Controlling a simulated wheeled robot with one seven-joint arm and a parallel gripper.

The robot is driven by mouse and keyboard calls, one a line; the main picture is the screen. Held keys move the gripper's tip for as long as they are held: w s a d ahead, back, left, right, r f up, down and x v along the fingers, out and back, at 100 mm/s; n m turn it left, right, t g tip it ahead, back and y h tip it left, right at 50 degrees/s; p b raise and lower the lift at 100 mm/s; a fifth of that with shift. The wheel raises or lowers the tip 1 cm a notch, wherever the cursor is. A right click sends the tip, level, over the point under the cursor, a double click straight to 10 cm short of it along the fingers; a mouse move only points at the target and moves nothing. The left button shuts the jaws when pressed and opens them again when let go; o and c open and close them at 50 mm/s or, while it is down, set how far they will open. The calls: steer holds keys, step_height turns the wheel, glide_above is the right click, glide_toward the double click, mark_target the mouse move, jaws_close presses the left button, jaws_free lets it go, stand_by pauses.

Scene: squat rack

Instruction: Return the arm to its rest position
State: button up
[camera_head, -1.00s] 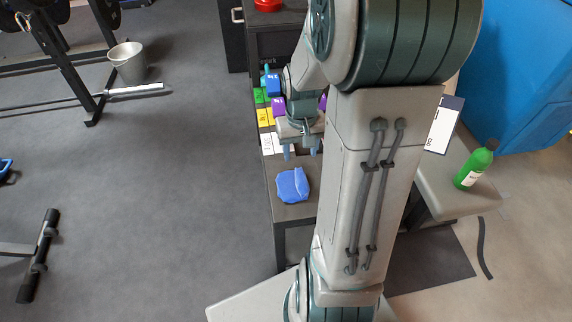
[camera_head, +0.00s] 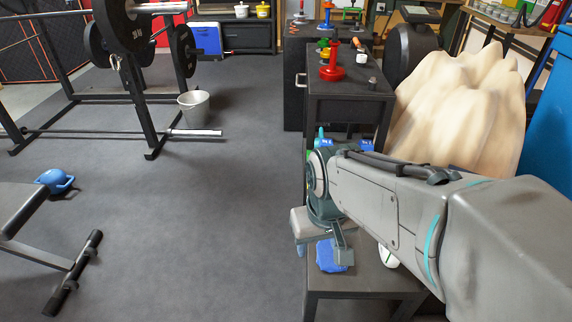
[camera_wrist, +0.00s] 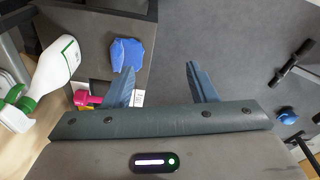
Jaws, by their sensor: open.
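My gripper (camera_head: 321,252) is at the end of my arm, over the near end of the dark bench in the head view. It is open and points down. In the wrist view its two blue fingers (camera_wrist: 163,82) stand apart with only floor between them. A blue folded cloth-like item (camera_head: 332,258) lies on the bench, partly hidden behind the gripper. The blue item also shows in the wrist view (camera_wrist: 127,54), lying apart from the fingers. My arm stretches from the lower right across the bench and hides part of it.
The dark bench (camera_head: 365,284) runs below the arm. A white spray bottle (camera_wrist: 55,66) lies at the left in the wrist view.

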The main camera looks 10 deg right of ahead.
step_height(320, 180, up, 22)
steer(key=t+p, duration=0.1)
steer(key=p, duration=1.8)
steer(key=shift+a, duration=0.2)
steer(key=shift+f, duration=0.15)
